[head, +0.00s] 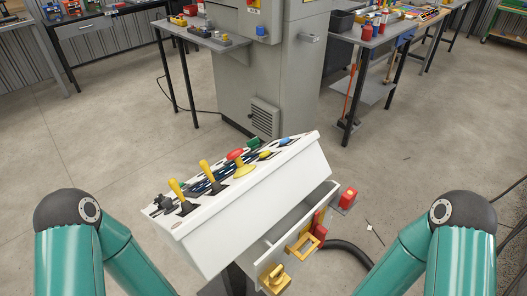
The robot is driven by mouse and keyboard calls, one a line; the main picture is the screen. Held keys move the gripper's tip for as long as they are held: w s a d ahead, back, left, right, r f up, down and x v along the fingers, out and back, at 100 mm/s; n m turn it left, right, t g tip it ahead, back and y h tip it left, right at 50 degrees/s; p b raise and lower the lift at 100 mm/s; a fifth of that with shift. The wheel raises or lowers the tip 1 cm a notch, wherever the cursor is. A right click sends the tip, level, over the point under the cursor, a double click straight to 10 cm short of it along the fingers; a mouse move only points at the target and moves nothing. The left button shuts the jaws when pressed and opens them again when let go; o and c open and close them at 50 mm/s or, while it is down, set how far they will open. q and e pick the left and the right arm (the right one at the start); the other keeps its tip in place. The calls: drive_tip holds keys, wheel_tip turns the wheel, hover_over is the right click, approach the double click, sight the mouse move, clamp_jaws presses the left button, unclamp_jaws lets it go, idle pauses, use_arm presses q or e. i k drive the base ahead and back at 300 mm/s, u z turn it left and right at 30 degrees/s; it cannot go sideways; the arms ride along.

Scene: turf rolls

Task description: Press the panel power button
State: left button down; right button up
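A white control panel (255,200) stands tilted in front of me in the head view. I cannot read the labels, so I cannot tell which one is the power button. My teal arm links show at the lower left and lower right, apart from the panel. Neither gripper is in view.
A drawer-like tray (291,222) juts from the panel's front, with a yellow handle (302,243) and red and yellow parts. A black cable runs on the floor at its right. A grey cabinet (262,75) and workbenches stand behind. The concrete floor around is mostly clear.

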sight(262, 155)
drive_tip(key=z, duration=0.05)
drive_tip(key=k, duration=1)
drive_tip(key=z, duration=0.2)
